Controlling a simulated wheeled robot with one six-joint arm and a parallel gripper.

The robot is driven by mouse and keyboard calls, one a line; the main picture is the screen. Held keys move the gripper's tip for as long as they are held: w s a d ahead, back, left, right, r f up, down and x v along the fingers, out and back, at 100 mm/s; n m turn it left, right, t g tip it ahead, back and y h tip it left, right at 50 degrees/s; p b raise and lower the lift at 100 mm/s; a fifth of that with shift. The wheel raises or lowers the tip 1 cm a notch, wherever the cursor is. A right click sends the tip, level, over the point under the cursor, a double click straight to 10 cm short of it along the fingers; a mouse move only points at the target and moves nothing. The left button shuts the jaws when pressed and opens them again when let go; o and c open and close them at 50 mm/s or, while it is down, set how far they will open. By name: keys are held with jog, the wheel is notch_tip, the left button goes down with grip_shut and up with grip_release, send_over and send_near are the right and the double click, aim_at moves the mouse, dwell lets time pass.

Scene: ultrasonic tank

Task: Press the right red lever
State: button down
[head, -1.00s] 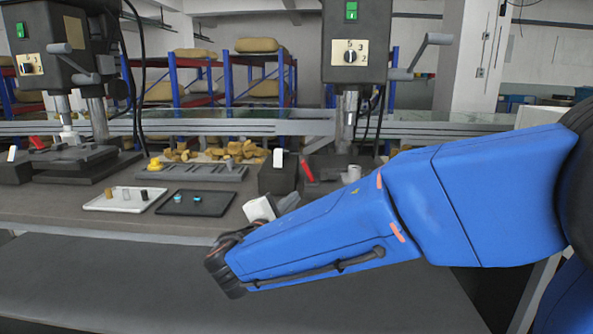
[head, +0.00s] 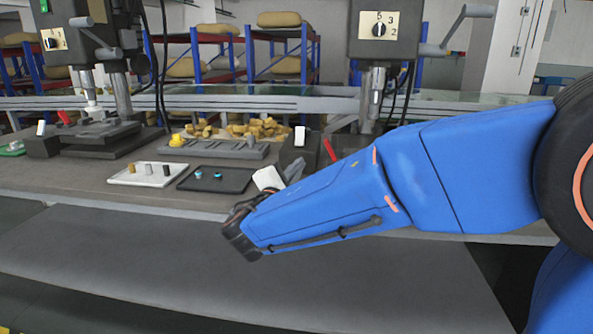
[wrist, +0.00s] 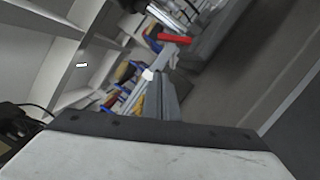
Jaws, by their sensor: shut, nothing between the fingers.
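The right red lever (head: 329,150) stands at the right-hand press, tilted, its lower part hidden behind my blue arm. In the wrist view a red lever (wrist: 174,38) shows at the upper middle, beyond my fingers and a little to their right. My gripper (head: 296,165) shows as a white body with grey fingers behind my arm, left of and below the right lever. Its fingers (wrist: 158,85) point up in the wrist view, closed together and empty. They look apart from the lever. Another red lever (head: 65,118) is at the left press.
A white tray (head: 120,178) and a black tray (head: 238,184) with small parts lie on the bench left of my gripper. A dark block with a white switch (head: 300,136) stands just left of the right lever. A grey rack (head: 220,149) lies behind the trays.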

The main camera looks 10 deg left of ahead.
aim_at(330, 149)
jog(key=w+d+r, duration=0.2)
jog(key=w+d, duration=0.3)
jog(key=shift+w+r, duration=0.25)
jog(key=shift+w, duration=0.1)
